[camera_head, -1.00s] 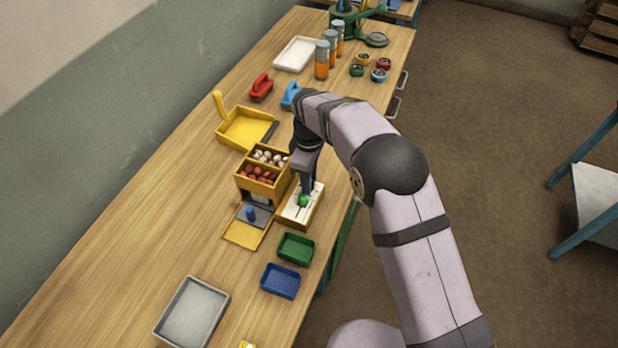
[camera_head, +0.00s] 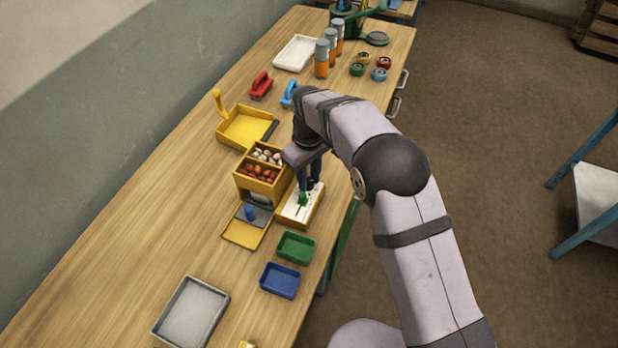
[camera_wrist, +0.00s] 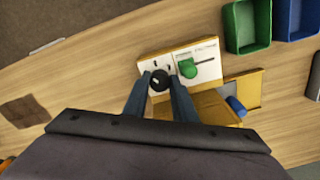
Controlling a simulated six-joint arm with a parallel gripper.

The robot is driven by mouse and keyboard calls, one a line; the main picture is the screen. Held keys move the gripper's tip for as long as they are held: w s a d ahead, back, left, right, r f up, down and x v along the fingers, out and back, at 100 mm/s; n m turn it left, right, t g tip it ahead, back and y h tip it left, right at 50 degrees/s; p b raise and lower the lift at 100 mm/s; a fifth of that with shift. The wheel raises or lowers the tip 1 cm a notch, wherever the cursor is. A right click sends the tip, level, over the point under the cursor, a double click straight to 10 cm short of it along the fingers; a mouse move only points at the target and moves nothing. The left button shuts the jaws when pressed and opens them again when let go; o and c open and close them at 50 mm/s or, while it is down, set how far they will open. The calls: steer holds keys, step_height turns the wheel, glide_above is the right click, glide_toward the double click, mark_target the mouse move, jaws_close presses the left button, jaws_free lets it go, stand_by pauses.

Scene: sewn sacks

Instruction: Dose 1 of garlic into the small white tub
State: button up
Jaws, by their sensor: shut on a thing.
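A yellow dispenser box (camera_head: 262,181) has two bins. White garlic (camera_head: 268,154) fills the far bin, and red items (camera_head: 260,173) fill the near one. Beside it is a white control panel (camera_head: 292,209) with a green knob (camera_head: 303,198), also in the wrist view (camera_wrist: 188,68). My gripper (camera_head: 311,186) is over the panel's far end. In the wrist view its fingers (camera_wrist: 160,77) are shut on a black round knob (camera_wrist: 159,81) next to the green one. A whitish thing (camera_head: 260,198) shows partly under the dispenser; I cannot tell if it is the small white tub.
A grey sliding plate with a blue knob (camera_head: 251,212) lies in front of the dispenser. Green (camera_head: 295,248) and blue (camera_head: 280,281) trays and a grey tray (camera_head: 191,312) stand nearer. A yellow dustpan-like tray (camera_head: 245,128) and a white tray (camera_head: 296,54) stand farther back. The table's left side is clear.

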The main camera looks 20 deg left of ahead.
steer(key=m, duration=0.5)
steer(key=shift+r+m, duration=0.1)
steer(key=shift+m, duration=0.3)
steer(key=shift+w, duration=0.1)
steer(key=o, duration=0.8)
steer(key=shift+c, duration=0.2)
steer(key=shift+r+b, duration=1.4)
steer(key=shift+r, duration=2.25)
